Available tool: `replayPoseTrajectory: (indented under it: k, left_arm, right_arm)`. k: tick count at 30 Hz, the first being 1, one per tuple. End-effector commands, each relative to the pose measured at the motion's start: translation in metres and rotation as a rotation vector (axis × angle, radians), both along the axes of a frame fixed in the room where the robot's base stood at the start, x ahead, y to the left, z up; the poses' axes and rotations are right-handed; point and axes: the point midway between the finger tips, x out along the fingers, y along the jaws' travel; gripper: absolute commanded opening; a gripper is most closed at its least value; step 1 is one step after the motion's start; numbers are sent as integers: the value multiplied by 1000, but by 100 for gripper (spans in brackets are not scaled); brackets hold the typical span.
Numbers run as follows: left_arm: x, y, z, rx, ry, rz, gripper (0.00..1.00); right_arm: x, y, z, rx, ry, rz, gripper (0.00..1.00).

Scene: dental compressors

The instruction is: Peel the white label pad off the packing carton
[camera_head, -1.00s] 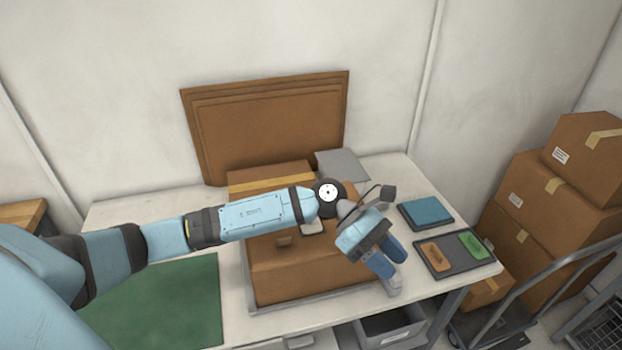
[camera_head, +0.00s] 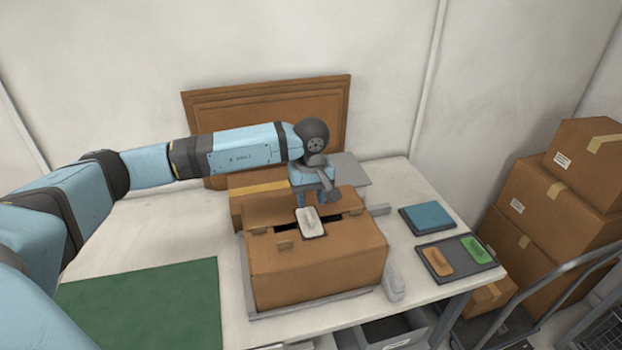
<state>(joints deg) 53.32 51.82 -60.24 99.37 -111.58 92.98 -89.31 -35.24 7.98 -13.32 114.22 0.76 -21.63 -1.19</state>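The packing carton (camera_head: 318,268) is a brown box on a grey frame on the white table, with a dark slot in its top. The white label pad (camera_head: 311,222) lies on the carton's top, across the slot. My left gripper (camera_head: 313,198) points down at the far side of the carton, just behind the pad. Its blue fingers show only in part, so whether they are open or touching the pad is unclear. My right gripper is out of view.
A tray (camera_head: 460,266) with an orange block (camera_head: 437,262) and a green block (camera_head: 475,250) is right of the carton. A blue pad (camera_head: 427,215) lies behind it. A green mat (camera_head: 150,308) is at left. Stacked cartons (camera_head: 540,215) and a cart stand at right.

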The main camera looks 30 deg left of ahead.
Motion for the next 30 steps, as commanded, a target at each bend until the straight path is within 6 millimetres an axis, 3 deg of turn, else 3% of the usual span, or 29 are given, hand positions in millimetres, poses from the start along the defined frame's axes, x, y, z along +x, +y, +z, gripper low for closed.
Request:
replayPoseTrajectory:
  k: [6, 12, 24, 30]
  left_arm:
    - [-1, 0, -41, -2, 4, 0, 38]
    - [-1, -1, -64, -2, 2, 0, 38]
    - [0, -1, -72, -1, 0, 0, 38]
    - [0, -1, -72, -1, 0, 0, 0]
  right_arm:
    - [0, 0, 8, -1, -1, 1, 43]
    - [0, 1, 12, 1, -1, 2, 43]
    - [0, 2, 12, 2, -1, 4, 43]
    - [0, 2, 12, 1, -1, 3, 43]
